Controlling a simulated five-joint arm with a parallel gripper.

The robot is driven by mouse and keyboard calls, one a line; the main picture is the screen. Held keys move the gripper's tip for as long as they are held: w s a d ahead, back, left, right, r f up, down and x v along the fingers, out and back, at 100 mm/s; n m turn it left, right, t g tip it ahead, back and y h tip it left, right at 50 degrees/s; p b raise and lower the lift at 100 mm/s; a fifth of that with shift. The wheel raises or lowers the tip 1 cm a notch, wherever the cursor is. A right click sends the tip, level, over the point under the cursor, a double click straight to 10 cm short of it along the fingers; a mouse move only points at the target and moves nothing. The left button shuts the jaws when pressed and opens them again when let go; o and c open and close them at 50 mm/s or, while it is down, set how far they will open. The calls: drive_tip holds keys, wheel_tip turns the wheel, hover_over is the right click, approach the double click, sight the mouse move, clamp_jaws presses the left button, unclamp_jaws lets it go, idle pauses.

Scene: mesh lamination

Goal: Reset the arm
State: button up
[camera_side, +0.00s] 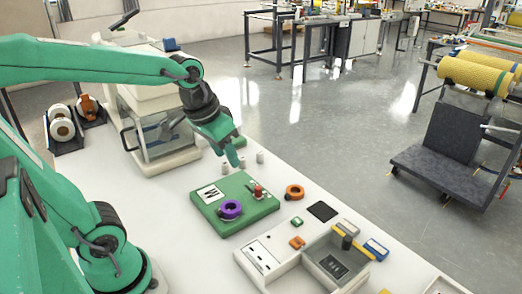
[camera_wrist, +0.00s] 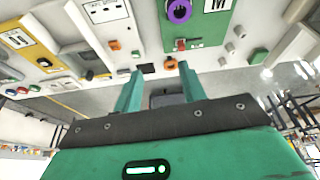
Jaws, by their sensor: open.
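My gripper (camera_side: 236,160) hangs from my green arm above the white table, just behind the green board. In the wrist view my gripper (camera_wrist: 158,78) shows two green fingers spread apart with nothing between them. The green board (camera_side: 208,204) lies on the table and carries a purple ring (camera_side: 230,209), a white marked card and a small red-topped part (camera_side: 258,191). The board also shows upside down at the top of the wrist view (camera_wrist: 215,22).
An orange ring (camera_side: 295,191), a black pad (camera_side: 323,211) and small grey cylinders (camera_side: 260,157) lie near the board. A white tray (camera_side: 295,262) stands at the front right. A clear-sided machine (camera_side: 165,140) stands left of my gripper.

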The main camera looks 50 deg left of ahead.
drive_tip(key=s+d+t, duration=0.1)
drive_tip(key=s, duration=0.5)
drive_tip(key=shift+d+r+m+t, duration=0.2)
drive_tip(key=shift+m+t, duration=0.1)
drive_tip(key=shift+m, duration=0.1)
